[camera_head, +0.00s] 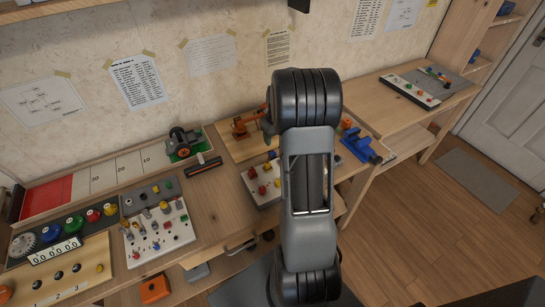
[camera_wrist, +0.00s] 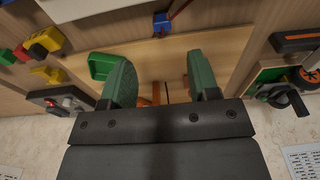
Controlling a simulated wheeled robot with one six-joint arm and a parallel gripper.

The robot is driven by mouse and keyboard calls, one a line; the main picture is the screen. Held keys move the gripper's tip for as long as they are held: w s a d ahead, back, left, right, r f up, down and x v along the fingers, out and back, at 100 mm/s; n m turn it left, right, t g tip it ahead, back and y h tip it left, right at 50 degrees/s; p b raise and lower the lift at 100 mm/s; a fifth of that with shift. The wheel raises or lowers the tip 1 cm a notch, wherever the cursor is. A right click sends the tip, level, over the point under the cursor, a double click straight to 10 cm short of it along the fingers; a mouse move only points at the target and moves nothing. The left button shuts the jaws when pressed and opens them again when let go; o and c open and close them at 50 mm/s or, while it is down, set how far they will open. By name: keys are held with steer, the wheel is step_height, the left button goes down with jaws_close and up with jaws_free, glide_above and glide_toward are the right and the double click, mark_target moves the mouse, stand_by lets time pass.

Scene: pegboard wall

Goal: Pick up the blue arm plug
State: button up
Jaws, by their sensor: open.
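In the head view my arm hides most of the gripper, and I cannot make out the plug clearly.
A small orange robot arm (camera_head: 240,127) stands on the bench by the wall. A green tray (camera_wrist: 103,66) is close to the left finger in the wrist view. A blue vise (camera_head: 358,146) sits right of my arm. A panel with colored knobs (camera_head: 262,184) lies left of it.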

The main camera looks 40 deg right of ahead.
mark_target(273, 152)
steer(key=shift+w+a+f+p, duration=0.1)
steer(key=shift+w+f, duration=0.1)
steer(key=shift+f, duration=1.35)
steer(key=shift+w+d+f+p, duration=0.1)
steer(key=shift+w+f, duration=0.05)
steer(key=shift+f, duration=1.4)
steer(key=shift+w+a+f+p, duration=0.1)
steer(key=shift+w+f, duration=0.1)
steer(key=shift+f, duration=1.35)
steer(key=c, duration=1)
steer(key=shift+r, duration=0.15)
